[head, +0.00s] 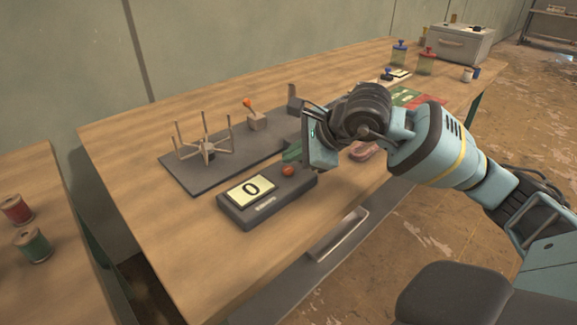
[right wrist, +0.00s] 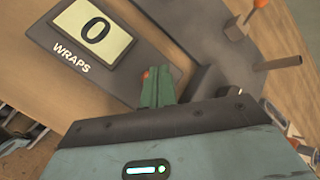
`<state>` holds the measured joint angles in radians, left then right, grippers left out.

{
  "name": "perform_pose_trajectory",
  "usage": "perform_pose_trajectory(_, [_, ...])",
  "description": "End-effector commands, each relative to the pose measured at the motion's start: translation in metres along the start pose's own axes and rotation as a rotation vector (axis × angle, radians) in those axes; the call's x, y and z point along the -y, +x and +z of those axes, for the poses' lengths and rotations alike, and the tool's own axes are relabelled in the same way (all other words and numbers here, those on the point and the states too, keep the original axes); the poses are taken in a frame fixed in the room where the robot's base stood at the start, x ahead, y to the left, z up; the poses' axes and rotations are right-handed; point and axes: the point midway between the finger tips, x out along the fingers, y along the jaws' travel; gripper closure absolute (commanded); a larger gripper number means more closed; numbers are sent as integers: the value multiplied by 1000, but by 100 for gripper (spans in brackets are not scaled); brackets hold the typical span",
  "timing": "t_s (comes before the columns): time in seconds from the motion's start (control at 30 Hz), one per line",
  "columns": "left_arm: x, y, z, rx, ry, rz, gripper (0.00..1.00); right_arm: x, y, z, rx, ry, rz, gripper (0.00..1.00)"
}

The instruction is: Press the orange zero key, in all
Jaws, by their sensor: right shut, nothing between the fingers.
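A dark counter box (head: 240,213) sits near the front edge of the wooden table. Its pale display (head: 251,190) reads 0. The orange key (head: 288,170) is a round button on its top, right of the display. My right gripper (head: 291,155) is shut and empty, with green fingers just behind the key in the head view. In the right wrist view the shut fingers (right wrist: 157,88) cover most of the orange key (right wrist: 146,74); I cannot tell whether they touch it. The display (right wrist: 94,30) there also reads 0, above the word WRAPS. My left gripper is out of view.
Behind the box, a grey base plate (head: 186,180) carries a pronged wooden winder (head: 206,150) and a crank with an orange knob (head: 247,103). Jars (head: 427,62) and a grey case (head: 460,44) stand at the far end. Thread spools (head: 32,243) stand on the left table.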

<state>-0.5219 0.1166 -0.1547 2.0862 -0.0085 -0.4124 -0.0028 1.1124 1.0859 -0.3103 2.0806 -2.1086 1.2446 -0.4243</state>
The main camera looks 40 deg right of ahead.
Motion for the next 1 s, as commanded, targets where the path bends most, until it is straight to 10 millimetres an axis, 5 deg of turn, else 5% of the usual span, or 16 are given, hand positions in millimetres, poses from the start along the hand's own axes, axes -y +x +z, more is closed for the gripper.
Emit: perform_pose_trajectory(1.0, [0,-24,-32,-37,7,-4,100,25,-35,26,1,0,1,100])
